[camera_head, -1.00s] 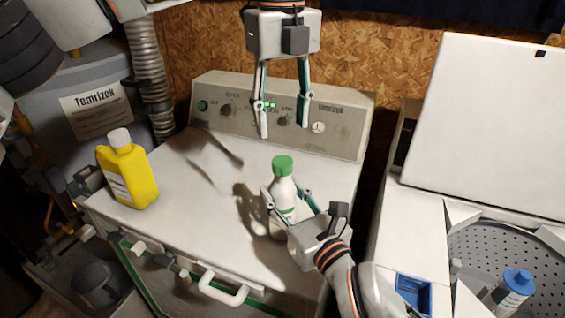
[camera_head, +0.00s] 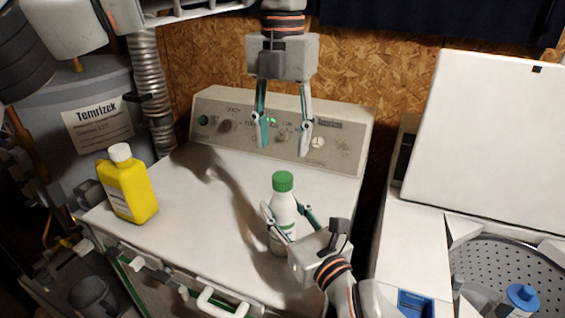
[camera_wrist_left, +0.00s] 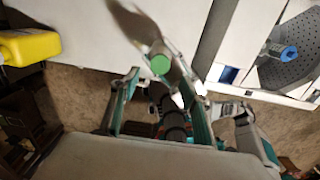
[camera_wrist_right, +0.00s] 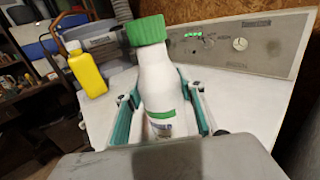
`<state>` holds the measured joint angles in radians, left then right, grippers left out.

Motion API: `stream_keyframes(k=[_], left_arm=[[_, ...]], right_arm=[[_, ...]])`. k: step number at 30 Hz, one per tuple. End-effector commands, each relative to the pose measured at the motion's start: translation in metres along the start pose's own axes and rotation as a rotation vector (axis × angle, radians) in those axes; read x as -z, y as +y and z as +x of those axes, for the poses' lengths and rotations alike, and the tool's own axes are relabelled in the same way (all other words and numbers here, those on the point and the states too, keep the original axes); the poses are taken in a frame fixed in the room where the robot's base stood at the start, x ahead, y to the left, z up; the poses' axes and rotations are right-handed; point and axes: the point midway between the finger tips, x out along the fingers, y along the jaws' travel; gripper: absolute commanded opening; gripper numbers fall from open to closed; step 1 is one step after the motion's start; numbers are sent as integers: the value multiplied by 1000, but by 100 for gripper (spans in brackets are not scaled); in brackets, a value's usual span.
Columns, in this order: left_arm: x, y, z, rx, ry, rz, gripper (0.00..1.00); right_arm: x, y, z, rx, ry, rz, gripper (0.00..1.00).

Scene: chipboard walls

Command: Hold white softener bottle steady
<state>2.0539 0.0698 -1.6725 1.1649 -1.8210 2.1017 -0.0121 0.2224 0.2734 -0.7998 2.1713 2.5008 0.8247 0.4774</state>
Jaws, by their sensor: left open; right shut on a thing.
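The white softener bottle (camera_head: 284,212) with a green cap stands upright on the white machine top, near its right front. My right gripper (camera_head: 285,222) is shut on the bottle's body from the front right. In the right wrist view the bottle (camera_wrist_right: 158,85) sits between both fingers, its label partly hidden low down. My left gripper (camera_head: 284,148) is open and empty, fingers pointing down, above and behind the bottle near the control panel. In the left wrist view the bottle's green cap (camera_wrist_left: 160,65) shows between the open fingers, some way beyond them.
A yellow bottle (camera_head: 130,188) with a white cap stands at the machine top's left. The control panel (camera_head: 230,118) rises at the back. An open-lidded washer (camera_head: 420,235) on the right holds a blue-capped bottle (camera_head: 522,297) in its drum. The middle of the machine top is clear.

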Motion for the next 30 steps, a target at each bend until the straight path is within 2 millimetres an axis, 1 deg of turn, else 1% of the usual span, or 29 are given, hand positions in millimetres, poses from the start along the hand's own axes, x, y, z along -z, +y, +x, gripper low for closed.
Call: stream_keyframes(k=[3, 23, 24, 30], left_arm=[[1, 0, 14, 2, 4, 0, 46], [1, 0, 85, 2, 2, -2, 46], [0, 0, 83, 1, 0, -2, 46], [0, 0, 82, 0, -1, -3, 46]], right_arm=[[1, 0, 0, 0, 1, 0, 2], [1, 0, 0, 0, 1, 0, 2], [1, 0, 0, 0, 2, 0, 2], [1, 0, 0, 0, 2, 0, 2]])
